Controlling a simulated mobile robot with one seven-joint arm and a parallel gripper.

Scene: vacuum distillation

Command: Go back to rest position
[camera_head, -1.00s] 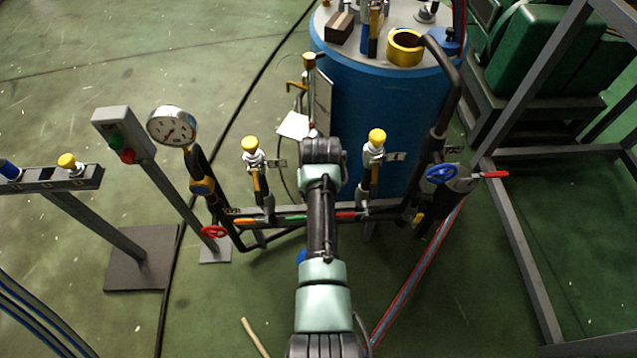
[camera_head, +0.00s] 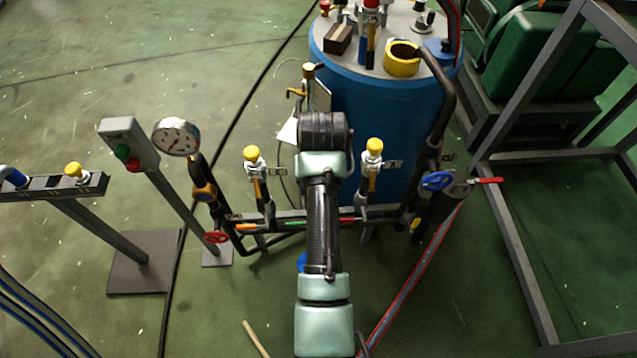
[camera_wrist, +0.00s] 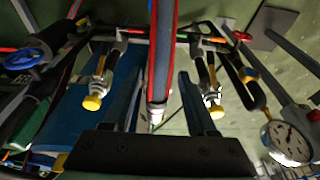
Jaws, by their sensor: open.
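My gripper (camera_wrist: 157,72) shows in the wrist view as a dark bar with two fingers spread apart, open, with nothing held between them. A blue and red pipe runs through the gap in that view, behind the fingers. In the head view my arm reaches up the middle of the picture, bent at a dark joint in front of the blue tank (camera_head: 385,130); the gripper itself is hidden there. Two yellow-capped valves (camera_head: 252,160) and (camera_head: 374,150) stand left and right of my arm, apart from it. The same two valves show in the wrist view (camera_wrist: 93,101) and (camera_wrist: 215,110).
A pressure gauge (camera_head: 176,137) and a button box (camera_head: 128,145) on a post stand at left. A blue-handled valve (camera_head: 436,181) and a grey frame (camera_head: 515,255) stand at right. Pipework runs under my arm. Green floor is open at far left.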

